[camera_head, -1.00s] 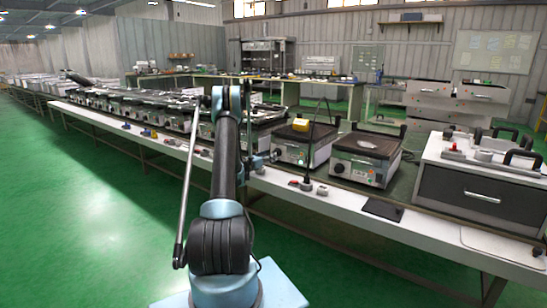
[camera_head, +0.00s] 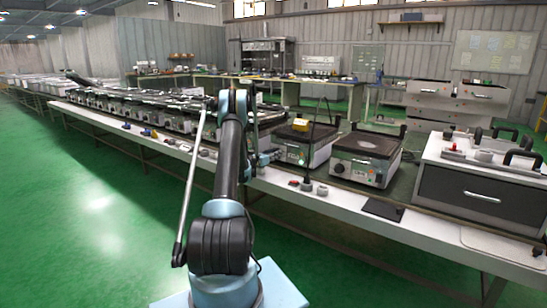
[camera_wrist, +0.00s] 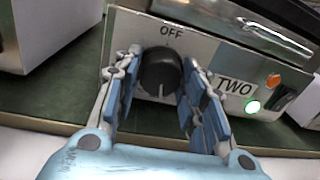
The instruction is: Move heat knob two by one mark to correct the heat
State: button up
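In the wrist view, the black heat knob (camera_wrist: 160,72) sits on the front panel of the heater (camera_wrist: 208,55) labelled TWO, under the word OFF. A pale pointer line shows at the knob's lower side. My gripper (camera_wrist: 158,88) is open, with one blue-padded finger on each side of the knob. A gap shows at the right; whether the left finger touches cannot be told. In the head view, my gripper (camera_head: 268,157) is small beside the front of a heater (camera_head: 300,145), and its fingers are hard to make out.
An orange light (camera_wrist: 273,80) and a lit white-green light (camera_wrist: 253,106) are right of the TWO label. Another heater (camera_head: 365,158) stands to the right on the long bench (camera_head: 340,198). Small knobs (camera_head: 307,187) and a black pad (camera_head: 383,209) lie near the bench's front edge.

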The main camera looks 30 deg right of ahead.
jog(key=shift+m, duration=2.3)
jog(key=o, duration=1.1)
jog(key=shift+c, duration=0.2)
jog(key=v, duration=1.2)
jog(key=shift+r, duration=0.25)
